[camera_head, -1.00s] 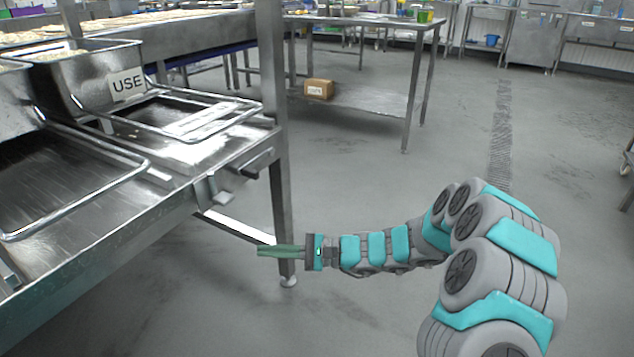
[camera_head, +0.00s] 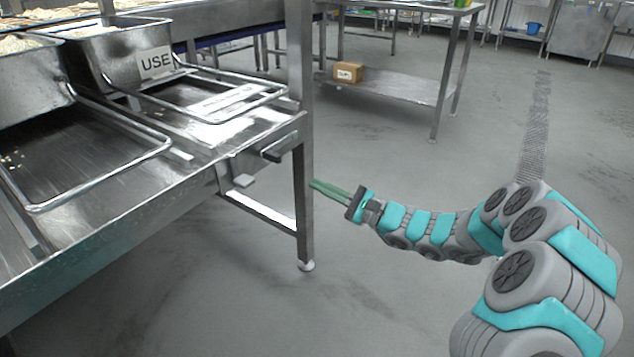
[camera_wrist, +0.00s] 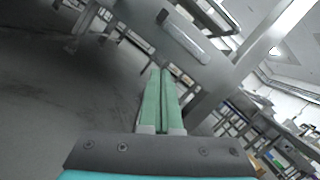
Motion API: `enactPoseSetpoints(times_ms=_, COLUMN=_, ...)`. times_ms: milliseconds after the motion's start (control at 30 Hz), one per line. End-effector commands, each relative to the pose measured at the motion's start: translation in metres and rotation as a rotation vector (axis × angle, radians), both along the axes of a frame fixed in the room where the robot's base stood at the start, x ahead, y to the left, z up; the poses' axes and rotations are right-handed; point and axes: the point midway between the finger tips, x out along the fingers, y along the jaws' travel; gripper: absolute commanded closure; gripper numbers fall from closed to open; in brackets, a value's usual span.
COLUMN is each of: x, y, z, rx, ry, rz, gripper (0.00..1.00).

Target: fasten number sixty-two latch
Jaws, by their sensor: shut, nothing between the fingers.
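A metal bar-like fitting (camera_head: 283,147) sticks out from the end of the steel table, near its corner leg; it may be the latch, but I read no number on it. A similar bar (camera_wrist: 185,38) shows ahead in the wrist view, near the top. A smaller flat tab (camera_head: 243,181) sits lower left of the fitting. My gripper (camera_head: 312,184) is shut and empty, its green fingers together and pointing toward the table leg. In the wrist view my fingertips (camera_wrist: 161,72) point below the bar, apart from it.
The steel table's leg (camera_head: 305,215) stands close to my fingertips in the head view. A cardboard box (camera_head: 348,73) sits on a low shelf behind. The floor around my arm is clear.

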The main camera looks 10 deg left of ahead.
Motion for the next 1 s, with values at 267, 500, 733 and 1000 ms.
enactPoseSetpoints(times_ms=267, x=0.012, y=0.054, z=0.011, rx=-0.002, ry=-0.002, rz=0.006, gripper=1.0)
enactPoseSetpoints(times_ms=500, x=0.01, y=0.077, z=0.031, rx=-0.001, ry=0.0, rz=0.002, gripper=1.0)
enactPoseSetpoints(times_ms=733, x=0.0, y=0.082, z=0.047, rx=-0.001, ry=-0.001, rz=0.001, gripper=1.0)
enactPoseSetpoints(times_ms=1000, x=-0.002, y=0.082, z=0.049, rx=-0.002, ry=-0.001, rz=0.0, gripper=1.0)
